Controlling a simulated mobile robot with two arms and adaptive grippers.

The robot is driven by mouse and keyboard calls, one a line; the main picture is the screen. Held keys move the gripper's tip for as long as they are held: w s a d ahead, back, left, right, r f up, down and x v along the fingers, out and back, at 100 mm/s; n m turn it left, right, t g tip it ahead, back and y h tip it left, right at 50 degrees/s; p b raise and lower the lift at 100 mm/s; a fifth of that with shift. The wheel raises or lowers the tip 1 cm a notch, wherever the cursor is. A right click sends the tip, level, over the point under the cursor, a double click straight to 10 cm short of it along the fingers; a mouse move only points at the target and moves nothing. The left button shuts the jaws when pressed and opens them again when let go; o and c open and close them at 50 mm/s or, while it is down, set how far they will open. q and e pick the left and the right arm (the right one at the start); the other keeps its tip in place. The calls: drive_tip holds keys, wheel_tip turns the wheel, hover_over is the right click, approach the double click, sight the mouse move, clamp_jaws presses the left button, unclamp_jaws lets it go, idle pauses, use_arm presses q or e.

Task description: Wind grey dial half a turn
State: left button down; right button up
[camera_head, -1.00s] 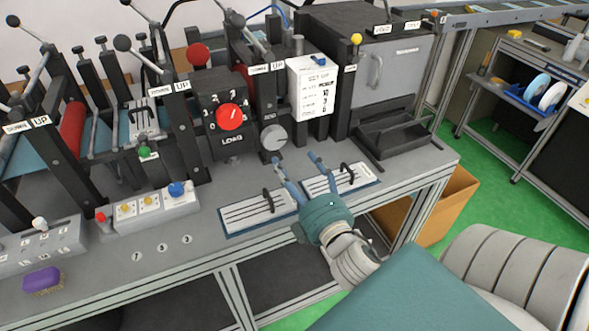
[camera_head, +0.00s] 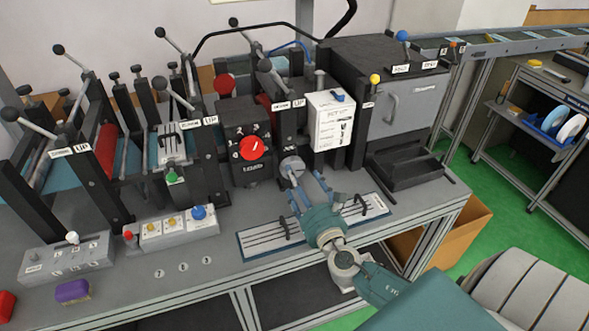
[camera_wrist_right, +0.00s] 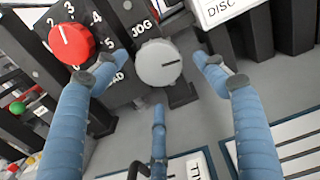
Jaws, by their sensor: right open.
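The grey dial (camera_head: 292,165) is a round knob on the front of the machine, right of the red dial (camera_head: 251,148). In the right wrist view the grey dial (camera_wrist_right: 158,63) fills the upper middle, with a dark pointer line directed to the right, below a "JOG" label. My right gripper (camera_head: 307,181) is open and empty, just in front of the dial. In the right wrist view its blue fingers (camera_wrist_right: 157,80) spread to the left, right and below the dial, and no contact shows. My left gripper is not in view.
A white set-up card (camera_head: 331,122) hangs right of the dial. A control box (camera_head: 172,228) stands to the left. A black tray (camera_head: 405,166) sits at the right.

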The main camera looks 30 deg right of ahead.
sight(292, 167)
drive_tip(key=shift+x, duration=2.2)
drive_tip(key=shift+c, duration=0.5)
drive_tip(key=shift+s+a+f, duration=0.1)
drive_tip(key=c, duration=1.1)
